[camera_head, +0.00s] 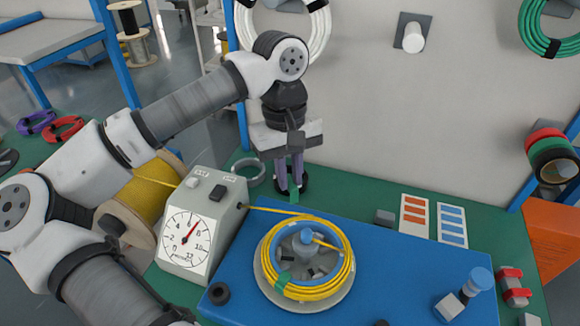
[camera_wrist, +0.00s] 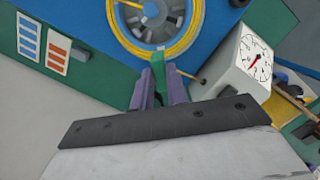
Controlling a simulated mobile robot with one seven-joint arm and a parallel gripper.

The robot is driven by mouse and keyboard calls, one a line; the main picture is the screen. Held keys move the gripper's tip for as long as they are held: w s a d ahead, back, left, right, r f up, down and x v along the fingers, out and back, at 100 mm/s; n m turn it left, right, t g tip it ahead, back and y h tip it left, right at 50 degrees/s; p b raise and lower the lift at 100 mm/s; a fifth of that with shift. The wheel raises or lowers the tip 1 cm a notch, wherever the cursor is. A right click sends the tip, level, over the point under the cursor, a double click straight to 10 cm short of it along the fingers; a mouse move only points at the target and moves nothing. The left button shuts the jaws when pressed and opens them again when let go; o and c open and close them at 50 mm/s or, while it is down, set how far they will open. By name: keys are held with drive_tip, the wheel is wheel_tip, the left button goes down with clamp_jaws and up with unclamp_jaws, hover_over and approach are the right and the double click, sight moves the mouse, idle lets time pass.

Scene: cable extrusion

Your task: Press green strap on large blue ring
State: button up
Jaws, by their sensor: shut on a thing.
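The large blue ring (camera_head: 277,262) sits on a grey disc on the blue board, with yellow cable (camera_head: 346,276) coiled around it. It also shows at the top of the wrist view (camera_wrist: 197,13). My gripper (camera_head: 292,188) has purple fingers shut on a green strap (camera_head: 294,197), held behind the ring near the board's far edge. In the wrist view my gripper (camera_wrist: 158,82) has the green strap (camera_wrist: 157,66) between its fingers, pointing at the coil's rim. Another green piece (camera_head: 283,281) lies across the coil at its front left.
A grey meter box (camera_head: 203,225) with a dial stands left of the ring; yellow cable runs from it to the coil. A yellow spool (camera_head: 150,200) is farther left. Orange and blue label cards (camera_head: 414,216) and a blue-topped cylinder (camera_head: 480,280) are on the right.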

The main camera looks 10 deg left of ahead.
drive_tip(key=b, duration=0.3)
hover_over(290, 217)
drive_tip(key=shift+w+f, duration=0.1)
drive_tip(key=shift+f, duration=3.2)
drive_tip(key=shift+f, duration=0.15)
drive_tip(key=shift+f+b, duration=1.35)
drive_tip(key=shift+b, duration=0.15)
drive_tip(key=shift+f+b, duration=0.6)
drive_tip(key=shift+b, duration=0.35)
drive_tip(key=o, duration=0.9)
drive_tip(key=shift+c, duration=0.2)
drive_tip(key=shift+r, duration=0.1)
drive_tip(key=shift+r+p, duration=2.25)
drive_tip(key=shift+r, duration=1.7)
